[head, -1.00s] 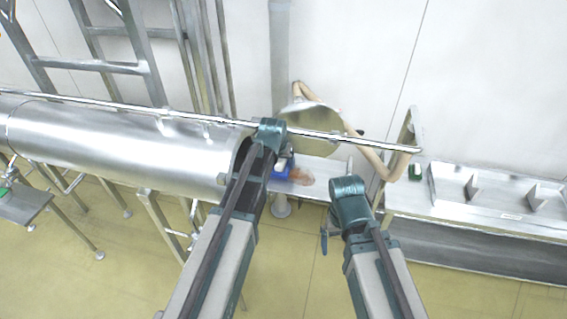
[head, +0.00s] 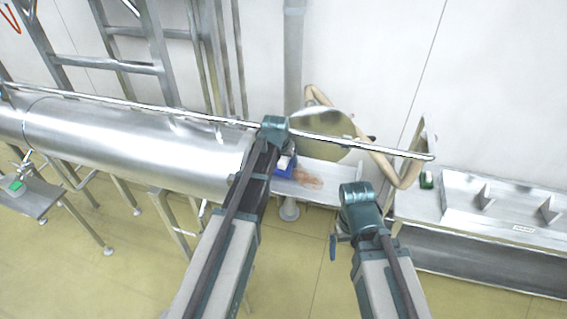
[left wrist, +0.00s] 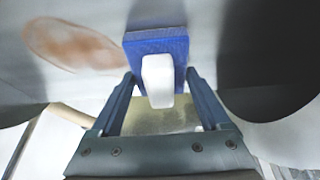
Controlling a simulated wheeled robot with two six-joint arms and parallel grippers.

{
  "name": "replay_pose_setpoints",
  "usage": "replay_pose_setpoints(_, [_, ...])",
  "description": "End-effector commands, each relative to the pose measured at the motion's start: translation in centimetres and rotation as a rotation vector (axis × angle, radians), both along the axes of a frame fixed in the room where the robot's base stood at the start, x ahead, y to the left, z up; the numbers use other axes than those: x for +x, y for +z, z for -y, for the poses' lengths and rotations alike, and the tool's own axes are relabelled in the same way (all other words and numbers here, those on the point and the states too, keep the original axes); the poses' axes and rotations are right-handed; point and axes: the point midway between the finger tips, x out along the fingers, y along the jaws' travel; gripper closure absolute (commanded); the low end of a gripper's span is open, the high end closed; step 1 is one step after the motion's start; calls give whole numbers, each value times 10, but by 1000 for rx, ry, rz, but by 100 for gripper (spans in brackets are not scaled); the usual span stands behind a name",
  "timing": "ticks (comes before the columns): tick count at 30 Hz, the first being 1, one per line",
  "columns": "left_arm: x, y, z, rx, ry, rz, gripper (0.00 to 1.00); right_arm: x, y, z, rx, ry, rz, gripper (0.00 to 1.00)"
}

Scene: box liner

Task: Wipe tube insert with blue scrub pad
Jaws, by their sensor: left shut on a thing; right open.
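A blue scrub pad (head: 284,174) with a white handle is in my left gripper (head: 287,160). In the left wrist view the fingers of my left gripper (left wrist: 158,85) are shut on the white handle (left wrist: 158,78), with the blue pad (left wrist: 180,46) beyond it. The pad is at or just above a shiny metal insert (head: 333,196) beside the tube mouth; contact cannot be told. A brown stain (head: 307,179) lies on the insert right of the pad; it also shows in the left wrist view (left wrist: 75,45). My right gripper (head: 335,243) is open and empty, below the insert's right end.
A large steel tube (head: 130,145) lies to the left. A round lid (head: 325,127) stands open behind the insert, and a long rod (head: 385,152) crosses in front of it. A metal bench (head: 500,210) stands at the right. A ladder-like frame (head: 145,50) leans behind the tube.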

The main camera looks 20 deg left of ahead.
Motion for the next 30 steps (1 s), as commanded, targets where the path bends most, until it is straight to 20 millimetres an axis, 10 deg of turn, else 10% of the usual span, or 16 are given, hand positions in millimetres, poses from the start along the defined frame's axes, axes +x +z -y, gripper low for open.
replay_pose_setpoints(30, [-2,1,50,-1,-3,1,83,0,1,0,0,0,0,0])
